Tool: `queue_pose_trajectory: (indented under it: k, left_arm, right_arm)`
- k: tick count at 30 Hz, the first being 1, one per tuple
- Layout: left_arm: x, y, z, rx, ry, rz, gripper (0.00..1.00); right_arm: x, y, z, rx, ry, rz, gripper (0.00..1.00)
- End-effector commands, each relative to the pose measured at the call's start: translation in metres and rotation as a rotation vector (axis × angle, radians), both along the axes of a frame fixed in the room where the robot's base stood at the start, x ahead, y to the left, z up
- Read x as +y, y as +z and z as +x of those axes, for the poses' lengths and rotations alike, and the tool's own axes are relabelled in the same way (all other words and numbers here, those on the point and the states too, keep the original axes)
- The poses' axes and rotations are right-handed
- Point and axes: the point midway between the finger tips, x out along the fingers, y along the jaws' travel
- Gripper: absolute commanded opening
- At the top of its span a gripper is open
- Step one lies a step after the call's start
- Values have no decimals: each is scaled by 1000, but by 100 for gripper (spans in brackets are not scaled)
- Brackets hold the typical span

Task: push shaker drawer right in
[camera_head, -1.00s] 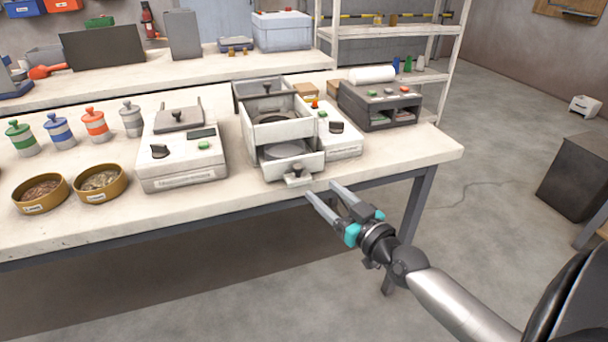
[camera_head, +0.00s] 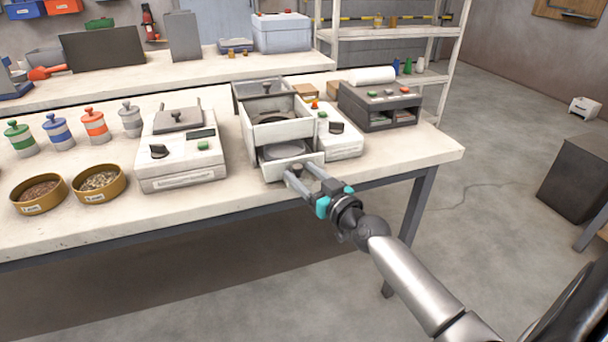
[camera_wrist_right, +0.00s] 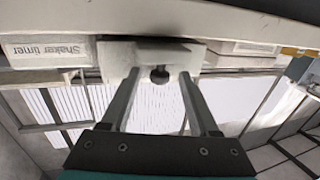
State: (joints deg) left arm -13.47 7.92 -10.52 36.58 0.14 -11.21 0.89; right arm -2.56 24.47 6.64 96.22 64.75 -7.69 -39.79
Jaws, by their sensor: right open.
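The shaker drawer (camera_head: 268,171) is the low white tray at the front of the shaker unit (camera_head: 282,133). My right gripper (camera_head: 299,172) is open at the drawer's front. In the right wrist view, a white block (camera_wrist_right: 150,54) with a dark knob (camera_wrist_right: 160,76) lies between the two spread fingers. The knob appears apart from both fingers; I cannot tell whether the fingers touch the block. My left gripper is not in view.
The shaker timer box (camera_head: 341,140) stands right of the shaker, and a dark machine (camera_head: 380,105) stands behind it. A white scale-like box (camera_head: 182,160) is on the left. Two brown bowls (camera_head: 98,183) lie farther left. The table's front right is clear.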

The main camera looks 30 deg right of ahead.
Motion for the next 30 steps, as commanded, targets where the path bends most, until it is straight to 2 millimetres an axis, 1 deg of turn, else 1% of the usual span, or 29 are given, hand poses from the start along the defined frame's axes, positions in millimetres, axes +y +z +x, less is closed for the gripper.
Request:
queue_pose_trajectory:
  k: [2,3,19,30]
  left_arm:
    - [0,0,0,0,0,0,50]
    - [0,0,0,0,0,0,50]
    - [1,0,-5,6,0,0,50]
    - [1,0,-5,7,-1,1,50]
  right_arm:
    - [0,0,0,0,0,0,61]
    - [0,0,0,0,0,0,59]
    - [0,0,0,-1,0,0,0]
    - [0,0,0,-1,0,0,0]
